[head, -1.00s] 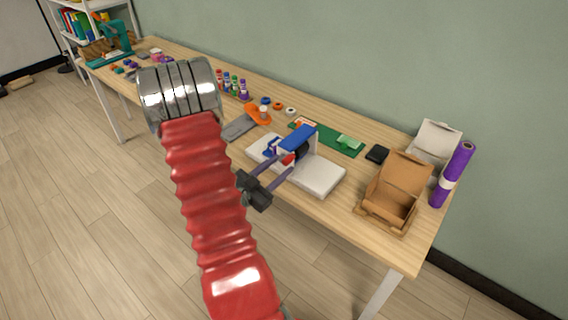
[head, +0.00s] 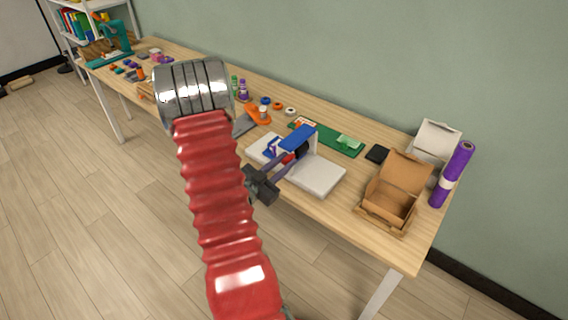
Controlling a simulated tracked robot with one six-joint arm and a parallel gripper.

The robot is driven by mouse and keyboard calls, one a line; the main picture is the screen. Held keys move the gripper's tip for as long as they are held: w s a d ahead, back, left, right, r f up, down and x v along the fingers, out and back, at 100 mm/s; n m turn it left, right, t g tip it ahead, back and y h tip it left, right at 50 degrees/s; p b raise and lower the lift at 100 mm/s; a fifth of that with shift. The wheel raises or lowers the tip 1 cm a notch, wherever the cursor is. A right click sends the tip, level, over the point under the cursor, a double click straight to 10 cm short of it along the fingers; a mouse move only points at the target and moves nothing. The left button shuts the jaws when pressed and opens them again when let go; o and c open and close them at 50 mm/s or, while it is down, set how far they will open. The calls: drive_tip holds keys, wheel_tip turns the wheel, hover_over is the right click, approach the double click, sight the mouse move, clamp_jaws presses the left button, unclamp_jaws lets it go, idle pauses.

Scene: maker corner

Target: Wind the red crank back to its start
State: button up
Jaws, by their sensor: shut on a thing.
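The red crank (head: 288,157) is a small red part on the near side of a white-and-blue machine (head: 318,175) on the table. My gripper (head: 286,164) reaches in from the front left, and its two purple-grey fingers are shut on the crank. The fingers hide much of the crank, so its exact angle is hard to tell. A dark round part (head: 303,149) sits under the machine's blue top.
An open cardboard box (head: 396,192) and a purple roll (head: 452,175) stand to the right. A green mat (head: 330,138) and black block (head: 377,153) lie behind. An orange tool (head: 258,115) and small spools are to the left. The table's front edge is below.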

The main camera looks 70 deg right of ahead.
clamp_jaws()
